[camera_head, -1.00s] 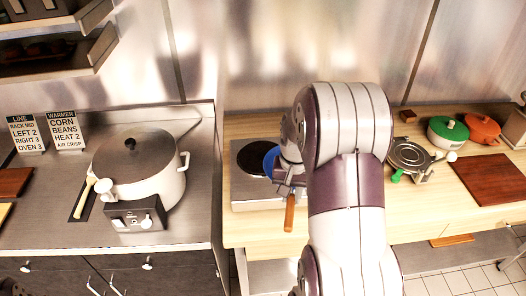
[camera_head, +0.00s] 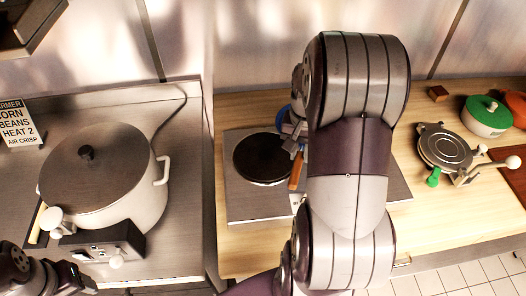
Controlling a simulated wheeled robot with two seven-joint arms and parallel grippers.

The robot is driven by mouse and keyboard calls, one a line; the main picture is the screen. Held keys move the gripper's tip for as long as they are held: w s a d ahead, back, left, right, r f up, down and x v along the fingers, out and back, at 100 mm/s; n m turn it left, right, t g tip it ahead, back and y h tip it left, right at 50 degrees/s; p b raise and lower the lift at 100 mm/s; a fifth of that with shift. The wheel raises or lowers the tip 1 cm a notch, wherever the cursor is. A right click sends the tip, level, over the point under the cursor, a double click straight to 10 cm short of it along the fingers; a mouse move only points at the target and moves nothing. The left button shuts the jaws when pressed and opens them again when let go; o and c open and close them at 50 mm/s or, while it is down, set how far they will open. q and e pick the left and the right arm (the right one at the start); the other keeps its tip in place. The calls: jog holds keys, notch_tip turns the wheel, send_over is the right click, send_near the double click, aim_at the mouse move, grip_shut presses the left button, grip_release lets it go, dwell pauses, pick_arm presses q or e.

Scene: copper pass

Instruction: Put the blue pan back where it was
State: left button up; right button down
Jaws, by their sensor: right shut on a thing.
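The blue pan (camera_head: 283,117) shows only as a piece of blue rim, beside my right arm and just behind and right of the left black burner. Its orange-brown handle (camera_head: 296,171) points toward the front of the counter. My right gripper (camera_head: 294,132) is shut on the pan, and my arm hides most of both. I cannot tell whether the pan touches the hot plate (camera_head: 240,205). The left burner (camera_head: 262,158) is bare. Part of my left arm, possibly with the left gripper (camera_head: 78,280), shows at the lower left, and its jaws are unclear.
A large lidded pot (camera_head: 110,190) stands on the grey counter at left. A round waffle-iron-like appliance (camera_head: 445,148) with a green handle and a green-lidded pot (camera_head: 487,116) stand at right. The wooden counter (camera_head: 240,262) is clear in front of the hot plate.

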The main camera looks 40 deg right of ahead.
jog(key=shift+s+a+f, duration=0.1)
jog(key=shift+s+f, duration=0.15)
jog(key=shift+f, duration=0.05)
jog(key=w+a+f+p, duration=0.1)
jog(key=w+a+f, duration=0.1)
jog(key=a, duration=0.1)
jog(key=w+a+f+p, duration=0.1)
jog(key=w+a+f, duration=0.1)
jog(key=a, duration=0.1)
jog(key=w+a+f+p, duration=0.1)
jog(key=w+a+f, duration=0.1)
jog(key=a, duration=0.1)
jog(key=shift+w+a+f, duration=0.25)
jog(key=shift+a+f, duration=0.05)
jog(key=shift+a, duration=0.05)
notch_tip(320, 180, down, 4)
jog(key=shift+r+p, duration=0.1)
jog(key=shift+p, duration=0.55)
jog(key=shift+w+f, duration=0.1)
jog(key=shift+f, duration=0.1)
pick_arm(q)
jog(key=r, duration=0.3)
jog(key=shift+s+a+r, duration=0.2)
jog(key=shift+s+r, duration=0.1)
jog(key=shift+r, duration=0.05)
jog(key=shift+f, duration=0.1)
pick_arm(e)
jog(key=shift+f, duration=0.1)
jog(key=c, duration=1)
grip_release()
